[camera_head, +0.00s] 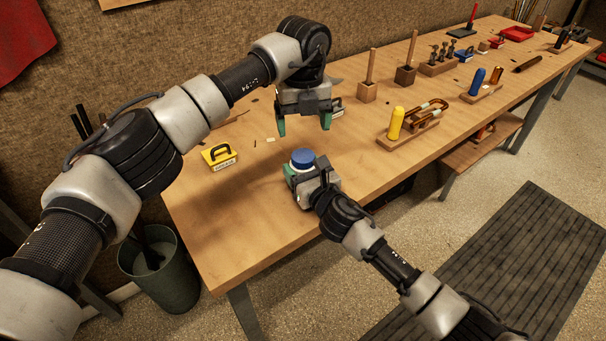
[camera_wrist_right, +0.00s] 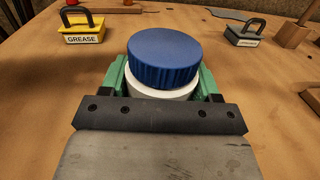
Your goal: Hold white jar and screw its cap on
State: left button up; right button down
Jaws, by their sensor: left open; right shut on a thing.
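The white jar (camera_wrist_right: 162,91) stands on the workbench between the green fingers of my right gripper (camera_wrist_right: 162,85), which is shut on it. The blue cap (camera_wrist_right: 165,58) sits on top of the jar; in the head view the cap (camera_head: 302,158) shows above my right gripper (camera_head: 302,174). I cannot tell how tightly the cap is seated. My left gripper (camera_head: 304,124) is open and empty, pointing down above the bench, up and behind the jar in the head view. The jar's lower part is hidden by my right gripper.
A yellow grease box (camera_head: 219,157) is left of the jar, and a grey box (camera_wrist_right: 246,33) is behind to the right. A wooden rack with a yellow-handled tool (camera_head: 395,124) stands to the right. Wooden posts (camera_head: 367,91) stand farther back. The bench's front left is clear.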

aim_at(303, 155)
pick_arm(q)
jog(key=shift+f, duration=0.2)
jog(key=shift+f, duration=3.95)
jog(key=shift+c, duration=0.5)
jog(key=c, duration=0.8)
jog(key=o, duration=1)
jog(key=shift+r, duration=0.15)
jog(key=shift+r, duration=2.2)
jog(key=shift+o, duration=1.1)
notch_tip(303, 155, up, 12)
